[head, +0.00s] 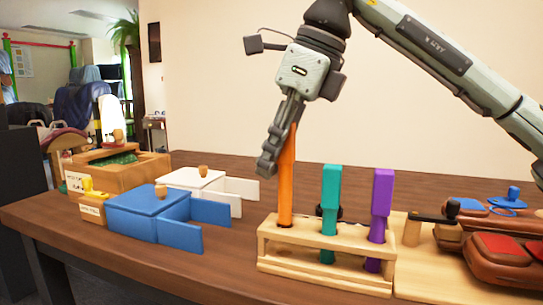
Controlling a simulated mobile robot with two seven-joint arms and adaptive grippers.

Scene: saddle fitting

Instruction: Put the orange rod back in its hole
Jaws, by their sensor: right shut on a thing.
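The orange rod (286,185) stands upright over the left end of the wooden rack (327,275). Its lower end is at the rack's top board; I cannot tell whether the tip is inside the hole. My right gripper (272,160) is shut on the upper part of the orange rod, and its fingers hide part of it. A teal rod (331,195) and a purple rod (382,205) stand upright in the rack to the right. My left gripper is not in view.
A blue box with an open flap (150,212) and a white box (195,182) stand left of the rack. A wooden crate (150,165) is farther left. A wooden board (420,270) with reddish-brown saddle parts (500,258) lies at the right. The table (215,268) is bare in front of the blue box.

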